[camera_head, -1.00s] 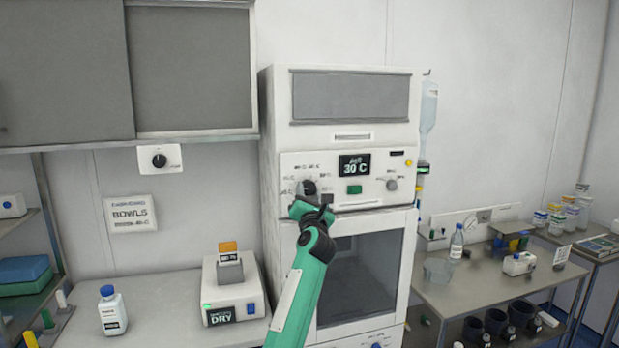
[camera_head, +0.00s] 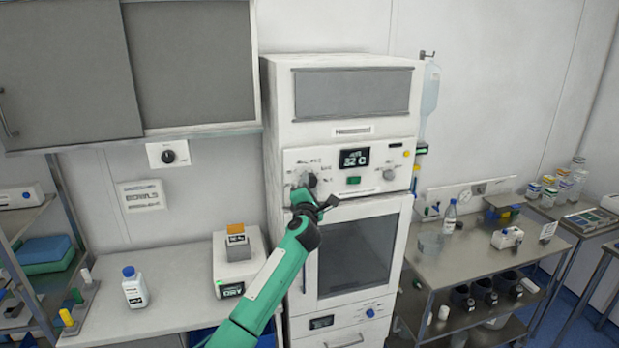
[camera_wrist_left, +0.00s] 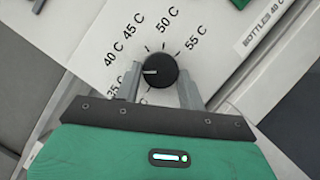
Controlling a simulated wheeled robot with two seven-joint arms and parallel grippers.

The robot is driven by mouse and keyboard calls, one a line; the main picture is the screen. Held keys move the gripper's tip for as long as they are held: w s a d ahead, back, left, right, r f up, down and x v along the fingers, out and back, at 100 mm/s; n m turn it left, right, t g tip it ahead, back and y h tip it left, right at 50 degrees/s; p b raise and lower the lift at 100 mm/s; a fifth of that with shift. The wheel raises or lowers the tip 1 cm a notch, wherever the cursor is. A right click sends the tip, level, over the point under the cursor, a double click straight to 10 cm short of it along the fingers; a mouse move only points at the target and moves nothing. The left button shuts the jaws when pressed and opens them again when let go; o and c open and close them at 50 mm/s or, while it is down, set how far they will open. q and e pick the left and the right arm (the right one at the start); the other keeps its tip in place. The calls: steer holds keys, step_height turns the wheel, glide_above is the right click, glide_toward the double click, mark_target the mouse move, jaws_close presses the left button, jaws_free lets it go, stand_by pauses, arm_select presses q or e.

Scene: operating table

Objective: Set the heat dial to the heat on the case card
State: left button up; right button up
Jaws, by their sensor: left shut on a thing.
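The heat dial is a black knob (camera_head: 309,179) on the white cabinet's control panel; it also shows in the left wrist view (camera_wrist_left: 160,70), ringed by marks from 35 C to 55 C. Its white pointer line points left, near the 35 C side. My left gripper (camera_wrist_left: 159,88) is shut on the dial, one finger on each side. In the head view the gripper (camera_head: 306,189) partly covers it. The panel display (camera_head: 355,158) seems to read 32 C, slightly blurred. A wall card (camera_head: 142,195) reads BOWLS; its lower line is unreadable. My right gripper is not in view.
A green button (camera_head: 353,180) and a grey knob (camera_head: 389,174) sit right of the dial. A BOTTLES 40 C label (camera_wrist_left: 265,28) shows in the wrist view. A white device (camera_head: 238,268) and a bottle (camera_head: 135,288) stand on the left counter. A steel table (camera_head: 460,262) stands right.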

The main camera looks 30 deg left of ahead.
arm_select(q)
steer(key=shift+r+m+h, duration=0.1)
steer(key=shift+m+h, duration=0.6)
steer(key=shift+m, duration=1.1)
steer(key=shift+m+g, duration=0.3)
steer(key=o, duration=1)
steer(key=shift+s, duration=0.15)
steer(key=shift+b+v, duration=2.25)
steer(key=shift+v, duration=4.55)
